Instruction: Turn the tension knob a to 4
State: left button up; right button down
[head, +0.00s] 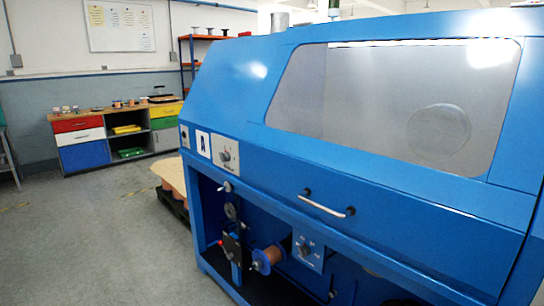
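A blue machine (350,190) fills the middle and right of the head view. On its left front is a pale plate with a dark knob (225,155). A second knob (304,249) sits on a blue-grey plate with small pale marks, in the open lower bay. Which one is tension knob a, and where each knob points, is too small to tell. Neither of my grippers shows.
A metal handle bar (327,204) sticks out below the window. The lower bay holds a copper-coloured spool (273,255) and a pulley (231,211). A pallet (172,180) stands behind the machine's left side. A drawer cabinet (112,140) is at the back; the left floor is clear.

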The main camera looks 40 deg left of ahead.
aim_at(226, 156)
jog(key=u, duration=1.65)
